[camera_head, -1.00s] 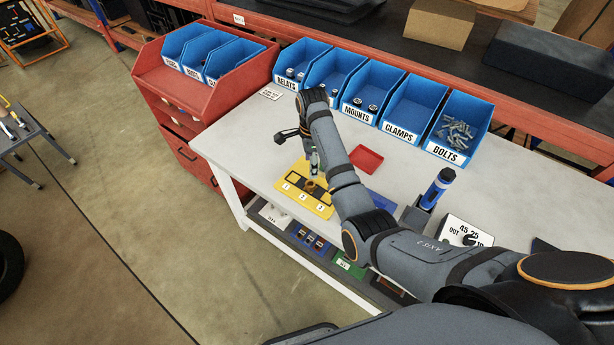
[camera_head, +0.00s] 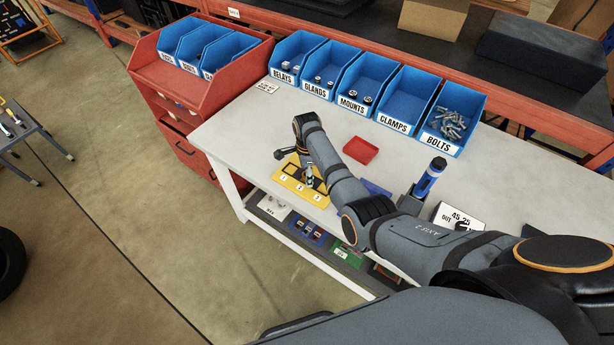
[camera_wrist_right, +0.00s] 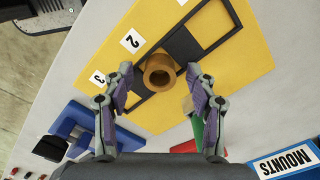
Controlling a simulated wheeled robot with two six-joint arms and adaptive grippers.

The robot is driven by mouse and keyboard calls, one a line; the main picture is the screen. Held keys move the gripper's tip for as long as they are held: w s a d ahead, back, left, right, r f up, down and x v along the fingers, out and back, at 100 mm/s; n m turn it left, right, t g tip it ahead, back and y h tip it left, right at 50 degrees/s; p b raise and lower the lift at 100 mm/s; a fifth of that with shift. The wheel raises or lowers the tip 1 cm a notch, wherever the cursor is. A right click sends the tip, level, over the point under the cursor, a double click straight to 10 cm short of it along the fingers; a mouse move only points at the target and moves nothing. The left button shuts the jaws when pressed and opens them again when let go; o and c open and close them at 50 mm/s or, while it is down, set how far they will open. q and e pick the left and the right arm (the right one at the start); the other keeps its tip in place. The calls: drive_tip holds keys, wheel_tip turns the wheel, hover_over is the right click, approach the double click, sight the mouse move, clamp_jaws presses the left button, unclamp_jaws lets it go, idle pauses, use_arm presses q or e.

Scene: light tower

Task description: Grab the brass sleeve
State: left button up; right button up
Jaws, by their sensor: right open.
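The brass sleeve (camera_wrist_right: 160,73) shows in the right wrist view as a short hollow ring. It stands at the black frame (camera_wrist_right: 203,42) on the yellow board (camera_wrist_right: 245,60), near the label 2. My right gripper (camera_wrist_right: 158,86) is open, with its two fingers on either side of the sleeve and gaps still showing. In the head view my right gripper (camera_head: 310,176) points down over the yellow board (camera_head: 307,191); the sleeve is not clearly visible there. My left gripper is not in view.
A red tray (camera_head: 361,150) lies behind my right arm on the white table (camera_head: 250,120). Blue bins (camera_head: 403,97) line the back. A blue-topped tool (camera_head: 430,177) stands upright in a holder to the right.

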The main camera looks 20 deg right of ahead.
drive_tip(key=c, duration=0.8)
clamp_jaws()
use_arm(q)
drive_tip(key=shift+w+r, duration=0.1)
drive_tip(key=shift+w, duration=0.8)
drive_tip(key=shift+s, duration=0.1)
use_arm(e)
drive_tip(key=shift+r, duration=0.1)
